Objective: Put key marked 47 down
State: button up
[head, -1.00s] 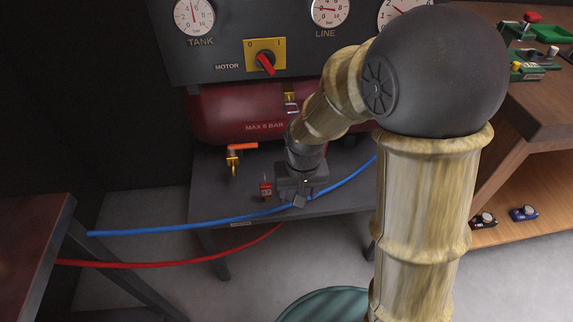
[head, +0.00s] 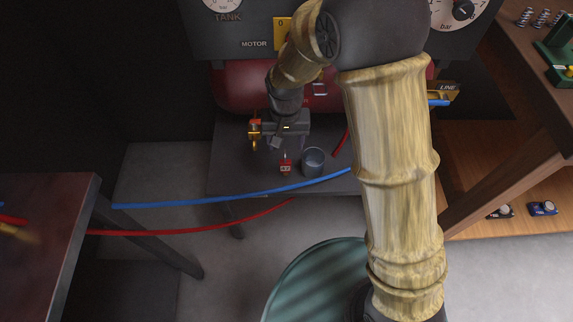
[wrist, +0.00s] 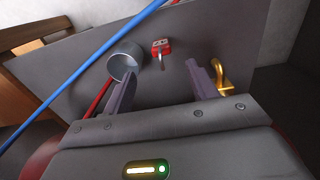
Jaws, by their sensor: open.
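A small red piece (head: 285,167) with a white mark, which I take to be the key marked 47, rests on the grey bench (head: 228,175). In the wrist view the red piece (wrist: 161,47) has a thin metal part pointing toward my gripper. The mark is too small to read surely. My gripper (head: 275,143) is above the bench, just behind the red piece. In the wrist view my gripper (wrist: 160,74) has its fingers wide apart with nothing between them. The red piece lies past the fingertips, apart from them.
A grey metal cup (head: 313,161) stands right of the red piece. A brass valve (head: 254,142) with an orange handle is close left of my gripper. A blue hose (head: 240,194) crosses the bench's front. The red tank (head: 232,88) stands behind.

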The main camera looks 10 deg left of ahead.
aim_at(284, 161)
notch_tip(284, 161, down, 6)
jog(key=shift+r+b, duration=0.2)
jog(key=shift+b, duration=0.45)
jog(key=f, duration=0.1)
jog(key=f+b, duration=0.1)
jog(key=f, duration=0.1)
jog(key=f+b, duration=0.1)
jog(key=f, duration=0.1)
jog(key=shift+w, duration=0.35)
jog(key=shift+f, duration=0.1)
jog(key=shift+s+a, duration=0.25)
jog(key=shift+s, duration=0.05)
jog(key=shift+w+d, duration=0.1)
jog(key=shift+d, duration=0.05)
jog(key=shift+w, duration=0.1)
jog(key=c, duration=1.1)
